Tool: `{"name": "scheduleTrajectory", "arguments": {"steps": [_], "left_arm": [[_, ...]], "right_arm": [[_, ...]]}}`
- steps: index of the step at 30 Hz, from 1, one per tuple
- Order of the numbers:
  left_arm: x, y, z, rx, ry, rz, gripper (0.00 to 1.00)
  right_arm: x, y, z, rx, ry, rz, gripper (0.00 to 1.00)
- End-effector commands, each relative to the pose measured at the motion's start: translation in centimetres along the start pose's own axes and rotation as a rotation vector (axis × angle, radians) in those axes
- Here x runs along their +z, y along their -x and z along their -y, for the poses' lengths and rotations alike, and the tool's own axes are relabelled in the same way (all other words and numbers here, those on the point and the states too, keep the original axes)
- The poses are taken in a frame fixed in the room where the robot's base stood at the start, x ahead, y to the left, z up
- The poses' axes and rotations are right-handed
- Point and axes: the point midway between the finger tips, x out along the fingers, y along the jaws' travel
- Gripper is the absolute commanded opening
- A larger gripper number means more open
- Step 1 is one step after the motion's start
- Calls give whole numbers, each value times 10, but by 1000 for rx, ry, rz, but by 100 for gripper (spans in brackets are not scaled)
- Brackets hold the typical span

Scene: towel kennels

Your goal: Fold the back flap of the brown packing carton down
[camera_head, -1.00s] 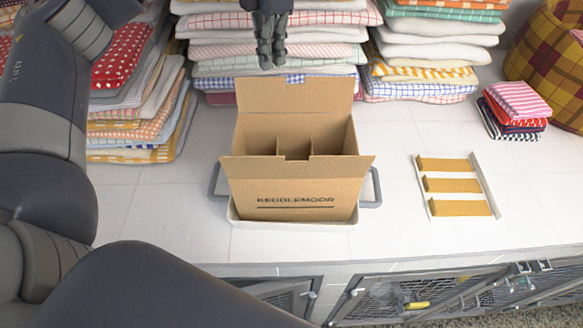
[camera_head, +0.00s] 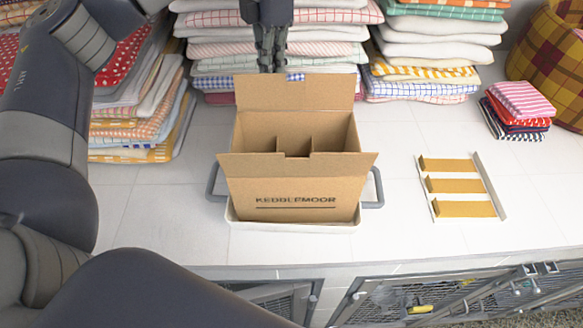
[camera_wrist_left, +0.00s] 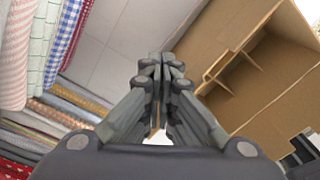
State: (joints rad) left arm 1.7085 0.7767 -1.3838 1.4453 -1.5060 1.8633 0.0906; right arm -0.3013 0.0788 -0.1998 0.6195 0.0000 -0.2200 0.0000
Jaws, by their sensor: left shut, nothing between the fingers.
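The brown packing carton (camera_head: 295,190) stands open-topped on a white tray (camera_head: 293,222) with grey handles. Dividers show inside it. Its back flap (camera_head: 295,92) stands up along the far edge, leaning a little back. The front flap (camera_head: 297,165) is folded outward over the printed front. My left gripper (camera_head: 270,68) is shut and empty, pointing down behind the top of the back flap, its tips partly hidden by it. In the left wrist view the shut fingers (camera_wrist_left: 160,62) are beside the carton (camera_wrist_left: 230,75), and I cannot tell whether they touch it. My right gripper is not in view.
Stacks of folded towels (camera_head: 140,110) stand at the left, with more behind the carton (camera_head: 425,60). A small towel pile (camera_head: 518,108) and a white rack with tan strips (camera_head: 460,188) lie at the right. Wire kennel doors (camera_head: 450,295) are below the counter's front edge.

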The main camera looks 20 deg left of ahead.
Motion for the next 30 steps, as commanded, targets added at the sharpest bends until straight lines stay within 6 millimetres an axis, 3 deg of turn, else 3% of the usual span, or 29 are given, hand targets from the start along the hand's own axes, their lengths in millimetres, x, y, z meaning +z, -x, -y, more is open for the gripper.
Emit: {"name": "scheduleTrajectory", "arguments": {"steps": [30], "left_arm": [[-30,-1,50,-1,-2,0,0]], "right_arm": [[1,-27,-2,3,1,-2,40]]}}
